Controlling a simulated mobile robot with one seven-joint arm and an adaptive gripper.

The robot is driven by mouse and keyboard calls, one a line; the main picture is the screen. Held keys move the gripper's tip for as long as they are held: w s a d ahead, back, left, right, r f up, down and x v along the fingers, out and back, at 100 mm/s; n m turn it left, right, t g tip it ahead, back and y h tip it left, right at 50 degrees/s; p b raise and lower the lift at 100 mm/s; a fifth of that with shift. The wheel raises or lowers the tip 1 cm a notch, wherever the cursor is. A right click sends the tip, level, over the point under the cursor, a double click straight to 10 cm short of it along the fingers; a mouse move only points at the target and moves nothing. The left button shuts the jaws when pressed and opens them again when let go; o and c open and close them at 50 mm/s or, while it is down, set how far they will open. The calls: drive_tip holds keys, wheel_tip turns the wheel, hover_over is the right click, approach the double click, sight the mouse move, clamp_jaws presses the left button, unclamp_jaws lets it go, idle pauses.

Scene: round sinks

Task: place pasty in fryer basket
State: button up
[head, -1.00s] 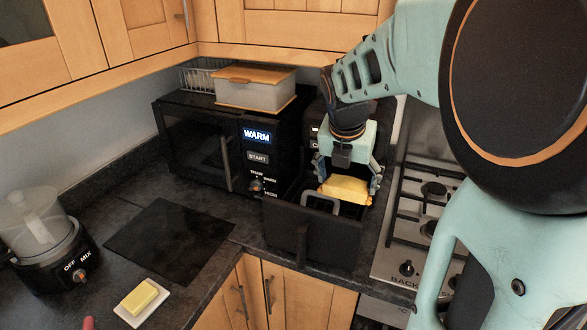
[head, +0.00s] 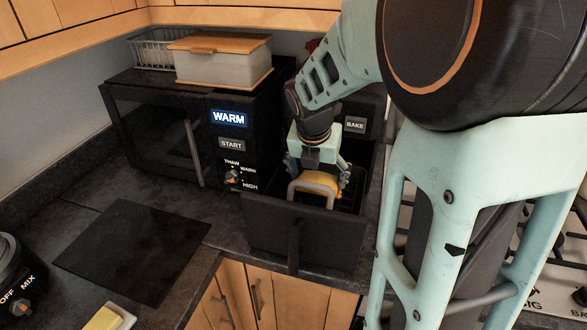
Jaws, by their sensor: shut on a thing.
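The pasty (head: 318,181) is golden yellow and sits between the fingers of my gripper (head: 318,178), which is shut on it. My gripper points down into the open black fryer drawer (head: 300,233), and the pasty is at about the level of the drawer's rim or just inside it. A grey handle-like loop (head: 300,188) stands in front of the pasty and hides part of it. I cannot tell whether the pasty touches the basket floor. The fryer body (head: 355,125) with a BAKE label is behind, partly hidden by my arm.
A black microwave (head: 160,140) stands left of the fryer, with a lidded box (head: 222,65) and a wire rack (head: 150,48) on top. A dark mat (head: 130,250) lies on the counter. Butter (head: 105,318) is at the front left. A hob (head: 545,250) is to the right.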

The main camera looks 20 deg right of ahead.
sight(316, 192)
drive_tip(key=shift+f+b, duration=0.55)
drive_tip(key=shift+f, duration=2.1)
drive_tip(key=shift+f, duration=0.1)
drive_tip(key=o, duration=1.4)
drive_tip(key=shift+a+r+p, duration=0.1)
drive_tip(key=shift+r+p, duration=0.4)
drive_tip(key=shift+r, duration=0.1)
drive_tip(key=p+v, duration=1)
drive_tip(key=v, duration=0.1)
